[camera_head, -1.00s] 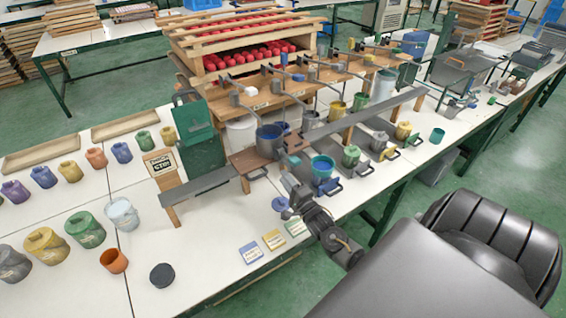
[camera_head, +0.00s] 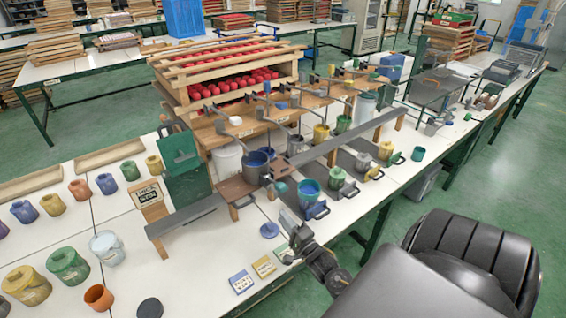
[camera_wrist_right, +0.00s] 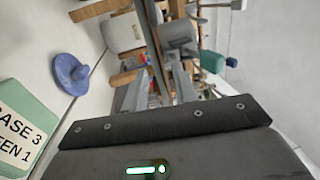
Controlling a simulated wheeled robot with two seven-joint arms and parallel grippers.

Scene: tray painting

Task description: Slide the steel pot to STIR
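A grey metal-looking pot with blue paint inside (camera_head: 256,168), which I take for the steel pot, stands by the brown boards along the long grey rail. A sign (camera_head: 149,197) stands left of it beside a dark green panel; its lettering seems to read STIR. My right gripper (camera_head: 286,214) is over the white table, in front of the rail and below the pot in the picture, apart from it. My left gripper is out of view.
A blue lid (camera_head: 269,230) lies beside my right gripper and shows in the right wrist view (camera_wrist_right: 72,75). Coloured cards (camera_head: 240,281) lie in front. A blue-filled pot (camera_head: 308,192) stands to the right. Several paint pots stand left.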

